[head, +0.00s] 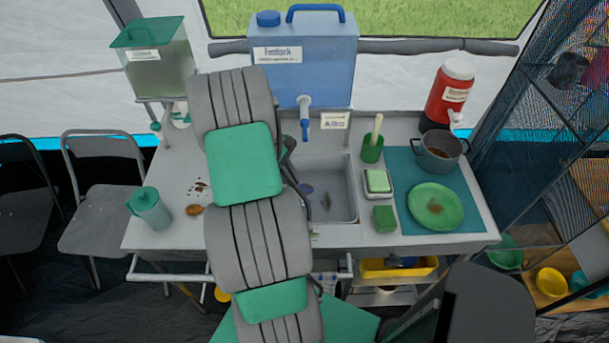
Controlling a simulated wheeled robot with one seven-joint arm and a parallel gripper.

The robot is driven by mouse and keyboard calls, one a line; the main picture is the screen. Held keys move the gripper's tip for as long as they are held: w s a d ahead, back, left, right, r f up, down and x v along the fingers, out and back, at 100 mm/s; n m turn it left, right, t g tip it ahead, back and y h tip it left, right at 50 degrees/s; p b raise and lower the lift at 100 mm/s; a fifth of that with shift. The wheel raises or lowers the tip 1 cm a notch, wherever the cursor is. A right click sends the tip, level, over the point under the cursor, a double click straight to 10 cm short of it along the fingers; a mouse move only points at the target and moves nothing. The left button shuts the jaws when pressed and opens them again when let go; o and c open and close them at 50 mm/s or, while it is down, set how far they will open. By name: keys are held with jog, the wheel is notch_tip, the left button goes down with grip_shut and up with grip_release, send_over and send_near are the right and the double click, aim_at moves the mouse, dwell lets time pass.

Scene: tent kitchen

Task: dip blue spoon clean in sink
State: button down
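The sink (344,172) is a grey basin set in the counter right of my arm. A small blue rounded shape (306,188) shows at the basin's left side, next to my arm; it may be part of the blue spoon, but I cannot tell. A dark mark lies on the basin floor beside it. The blue tap (305,128) of the large blue water container (308,70) hangs over the back of the sink. My grey and green arm covers the counter left of the sink. My gripper is hidden behind the arm, so its fingers do not show.
A green cup with a brush (372,148), a soap dish (378,182) and a green sponge (384,218) stand right of the sink. Further right are a pot (438,150) and a dirty green plate (435,207). A teal jug (149,210) and a brown spoon-like thing (193,210) are at left.

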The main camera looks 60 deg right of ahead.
aim_at(308, 185)
jog(key=s, duration=0.1)
jog(key=s+d, duration=0.1)
jog(key=s, duration=0.1)
jog(key=shift+s+d+f, duration=0.2)
jog(key=shift+s+d, duration=0.1)
jog(key=shift+s+f, duration=0.1)
jog(key=shift+f, duration=0.05)
notch_tip(308, 185, down, 12)
jog(key=b, duration=1.1)
jog(key=shift+b, duration=0.3)
